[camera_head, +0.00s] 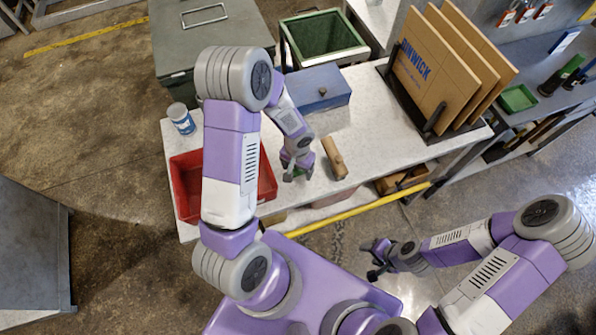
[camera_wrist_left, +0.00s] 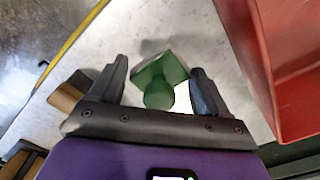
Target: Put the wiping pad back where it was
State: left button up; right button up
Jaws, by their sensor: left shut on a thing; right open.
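The wiping pad is, as far as I can tell, the green block with a round knob (camera_wrist_left: 160,82) between my left fingers in the left wrist view. In the head view only a little green shows at my left gripper (camera_head: 297,172). My left gripper (camera_wrist_left: 158,88) is shut on the green pad, over the pale tabletop between the red bin and a wooden-handled tool. I cannot tell whether the pad touches the table. My right gripper (camera_head: 376,262) is open and empty, off the front of the table.
A red bin (camera_head: 186,188) stands left of my left gripper. The wooden-handled tool (camera_head: 334,158) lies close on its right. A blue box (camera_head: 318,90) is behind it, a blue can (camera_head: 181,119) at the left edge. Upright cardboard sheets (camera_head: 436,72) stand right. Tabletop (camera_head: 382,145) is clear before them.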

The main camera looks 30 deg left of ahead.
aim_at(298, 171)
pick_arm(q)
jog(key=shift+f, duration=1.55)
jog(key=shift+f+b, duration=0.15)
jog(key=shift+b, duration=0.2)
jog(key=o, duration=0.9)
jog(key=shift+r+p, duration=0.3)
jog(key=shift+r, duration=0.15)
notch_tip(298, 171, up, 12)
jog(key=shift+f+p, duration=0.25)
jog(key=shift+p, duration=0.55)
